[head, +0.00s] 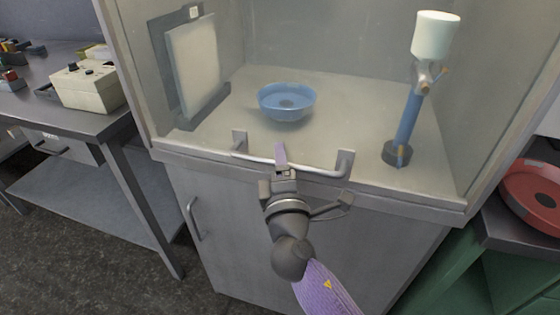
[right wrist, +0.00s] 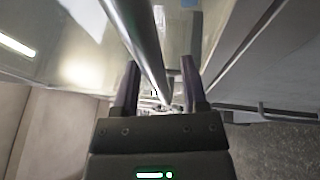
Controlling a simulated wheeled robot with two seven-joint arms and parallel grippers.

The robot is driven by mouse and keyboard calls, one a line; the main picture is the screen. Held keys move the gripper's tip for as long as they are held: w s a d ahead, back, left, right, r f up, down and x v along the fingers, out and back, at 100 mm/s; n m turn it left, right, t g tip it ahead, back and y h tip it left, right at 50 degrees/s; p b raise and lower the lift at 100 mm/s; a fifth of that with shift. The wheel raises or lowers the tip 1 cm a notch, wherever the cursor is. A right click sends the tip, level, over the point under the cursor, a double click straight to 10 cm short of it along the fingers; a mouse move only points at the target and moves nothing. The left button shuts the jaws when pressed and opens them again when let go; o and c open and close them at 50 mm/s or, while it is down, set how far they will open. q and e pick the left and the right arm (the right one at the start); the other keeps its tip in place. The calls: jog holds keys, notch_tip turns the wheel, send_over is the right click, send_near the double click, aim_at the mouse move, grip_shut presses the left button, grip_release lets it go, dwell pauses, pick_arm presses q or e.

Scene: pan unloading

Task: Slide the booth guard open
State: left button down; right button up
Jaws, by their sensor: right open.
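The booth guard is a clear pane across the front of the grey booth (head: 185,155); its lower edge appears to be down near the front sill. A pale grey bar handle (head: 320,171) on two brackets runs along its bottom. My right gripper (head: 281,155) is at the middle of this handle, fingers pointing toward the booth. In the right wrist view the handle bar (right wrist: 138,38) runs between the two open fingers of my gripper (right wrist: 160,85), with a gap on each side. My left gripper is not in view.
Inside the booth are a blue bowl (head: 287,103), a blue stand with a white cup (head: 436,36) and a pale panel (head: 194,66). A workbench with a beige box (head: 88,88) is at left. A red pan (head: 535,193) lies on a bench at right.

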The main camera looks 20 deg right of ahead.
grip_shut()
dwell(1.4)
